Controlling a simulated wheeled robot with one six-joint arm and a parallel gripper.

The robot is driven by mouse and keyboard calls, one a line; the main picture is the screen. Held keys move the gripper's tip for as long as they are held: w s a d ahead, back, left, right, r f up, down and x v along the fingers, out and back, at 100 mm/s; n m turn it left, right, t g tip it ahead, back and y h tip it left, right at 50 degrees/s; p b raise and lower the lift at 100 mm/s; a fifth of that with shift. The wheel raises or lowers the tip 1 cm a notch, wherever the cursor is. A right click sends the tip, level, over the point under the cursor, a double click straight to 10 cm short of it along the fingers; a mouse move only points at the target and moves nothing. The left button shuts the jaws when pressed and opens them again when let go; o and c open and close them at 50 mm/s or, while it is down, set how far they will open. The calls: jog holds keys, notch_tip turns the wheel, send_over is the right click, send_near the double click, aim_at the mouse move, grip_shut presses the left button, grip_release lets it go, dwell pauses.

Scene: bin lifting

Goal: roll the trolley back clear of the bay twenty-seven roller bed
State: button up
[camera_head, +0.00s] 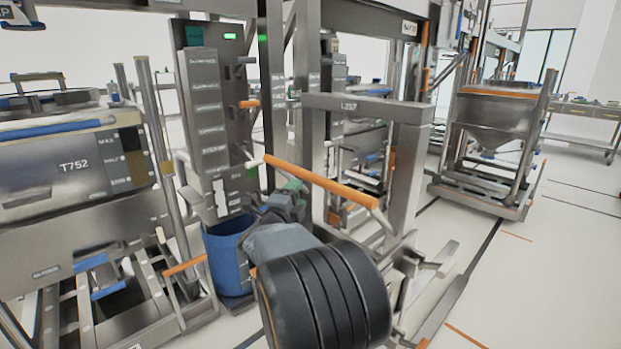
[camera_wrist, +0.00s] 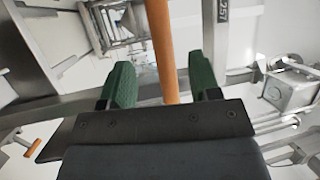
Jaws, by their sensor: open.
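An orange push bar (camera_head: 325,184) crosses the middle of the head view, its right end joined to a steel frame. It also shows in the wrist view (camera_wrist: 161,45). My gripper (camera_head: 290,192) is just below the bar in the head view. In the wrist view my gripper (camera_wrist: 163,85) has its two green fingers apart, with the bar between them and a gap on each side. Which trolley the bar belongs to is unclear, because my arm hides its lower part. I cannot make out the bay twenty-seven roller bed.
A steel bin marked T752 (camera_head: 75,168) stands at left over a roller frame. A blue tub (camera_head: 229,262) sits below the grey control column (camera_head: 208,110). A hopper on a wheeled frame (camera_head: 495,118) stands at right. The pale floor (camera_head: 540,270) at right is clear.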

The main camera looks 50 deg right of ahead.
aim_at(308, 180)
jog(key=x, duration=0.9)
jog(key=shift+w+d, duration=0.1)
jog(key=shift+d, duration=0.2)
jog(key=shift+c, duration=0.5)
grip_shut()
